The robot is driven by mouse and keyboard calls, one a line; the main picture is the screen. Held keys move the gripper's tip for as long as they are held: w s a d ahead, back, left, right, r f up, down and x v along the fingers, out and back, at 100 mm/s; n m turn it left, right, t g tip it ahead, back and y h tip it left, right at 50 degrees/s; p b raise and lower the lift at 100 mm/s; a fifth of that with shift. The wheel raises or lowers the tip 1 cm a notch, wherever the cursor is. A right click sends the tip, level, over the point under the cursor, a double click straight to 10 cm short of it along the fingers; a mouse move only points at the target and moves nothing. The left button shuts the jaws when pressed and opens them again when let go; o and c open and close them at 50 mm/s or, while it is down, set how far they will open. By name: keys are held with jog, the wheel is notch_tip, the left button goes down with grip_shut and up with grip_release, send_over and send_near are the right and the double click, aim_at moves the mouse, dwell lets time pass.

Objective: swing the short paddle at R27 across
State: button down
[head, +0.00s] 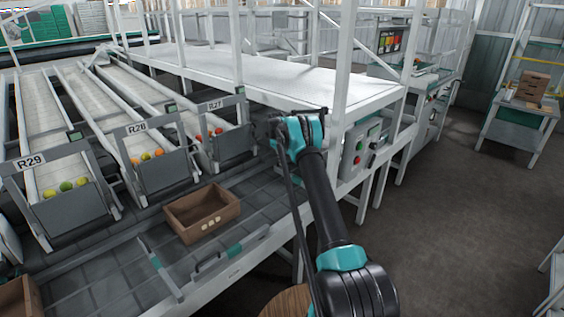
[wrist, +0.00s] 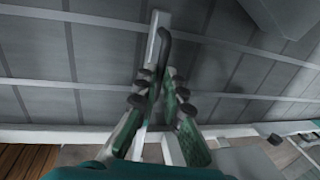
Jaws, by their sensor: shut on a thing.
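R27 (head: 214,105) is the label on the rightmost chute, where several small red tomatoes (head: 211,133) lie behind its grey end plate (head: 236,143). In the wrist view, my gripper (wrist: 157,82) is closed around the dark upright handle with a bent top (wrist: 165,45) of the short paddle. The paddle's pale narrow bar (wrist: 152,48) runs beside the handle, over the grey slatted belt (wrist: 105,60). In the head view my arm hides most of the paddle and the fingertips.
An open brown crate (head: 236,208) sits on the belt below R28. A white frame post (head: 344,60) and a control box (head: 362,148) stand close to my wrist.

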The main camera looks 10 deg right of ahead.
jog(key=shift+d, duration=0.3)
jog(key=c, duration=1.6)
grip_release()
jog(key=shift+w+f, duration=0.1)
jog(key=shift+a+r, duration=0.1)
jog(key=shift+r, duration=0.25)
notch_tip(320, 180, up, 11)
jog(key=s+a, duration=0.1)
jog(key=shift+s+a, duration=0.2)
jog(key=shift+a, duration=0.15)
